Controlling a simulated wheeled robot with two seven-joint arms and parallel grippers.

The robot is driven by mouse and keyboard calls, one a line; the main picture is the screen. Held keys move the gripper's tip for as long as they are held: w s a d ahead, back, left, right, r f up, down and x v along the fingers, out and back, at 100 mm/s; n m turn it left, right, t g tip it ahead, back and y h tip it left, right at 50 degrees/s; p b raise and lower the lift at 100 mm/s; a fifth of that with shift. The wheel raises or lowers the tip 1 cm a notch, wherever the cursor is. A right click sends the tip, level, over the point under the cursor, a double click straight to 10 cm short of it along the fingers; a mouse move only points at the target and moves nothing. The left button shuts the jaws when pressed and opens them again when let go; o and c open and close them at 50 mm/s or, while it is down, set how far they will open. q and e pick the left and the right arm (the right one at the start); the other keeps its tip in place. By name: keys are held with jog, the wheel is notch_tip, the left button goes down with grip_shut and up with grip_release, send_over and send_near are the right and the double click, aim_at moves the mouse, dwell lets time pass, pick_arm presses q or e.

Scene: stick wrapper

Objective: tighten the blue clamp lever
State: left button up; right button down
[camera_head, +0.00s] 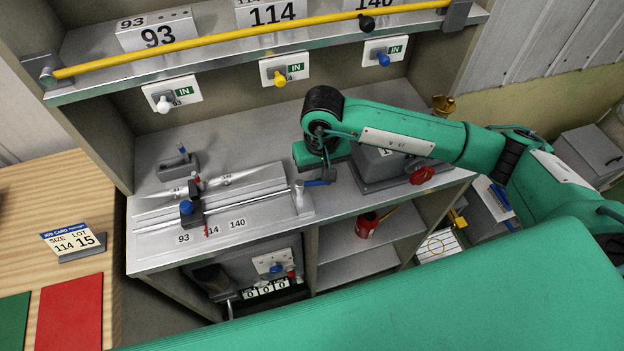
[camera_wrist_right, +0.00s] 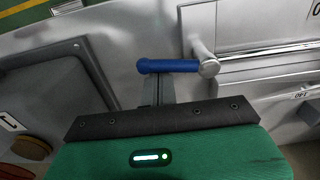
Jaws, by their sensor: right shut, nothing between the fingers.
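The blue clamp lever (camera_head: 316,183) sticks out to the right from a pale grey pivot post (camera_head: 299,196) at the right end of the metal slide fixture. In the right wrist view the blue lever (camera_wrist_right: 168,66) lies sideways, with its post (camera_wrist_right: 205,62) at its right end. My right gripper (camera_head: 329,175) is shut and empty, right by the lever's handle. In the right wrist view its closed fingers (camera_wrist_right: 158,88) point at the lever and end just at its near side. I cannot tell whether they touch it. My left gripper is not in view.
A grey box with a red knob (camera_head: 422,175) stands just right of the lever. Slide rails with a blue knob (camera_head: 186,207) lie to the left. A yellow bar (camera_head: 250,38) crosses above the bench, along the shelf edge.

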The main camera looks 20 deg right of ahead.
jog(key=shift+s+f, duration=0.1)
jog(key=shift+s, duration=0.2)
jog(key=shift+s+b, duration=0.25)
jog(key=shift+b, duration=0.15)
jog(key=shift+s, duration=0.15)
dwell(0.3)
jog(key=shift+s+b, duration=0.3)
jog(key=shift+b, duration=0.15)
jog(key=shift+s, duration=0.2)
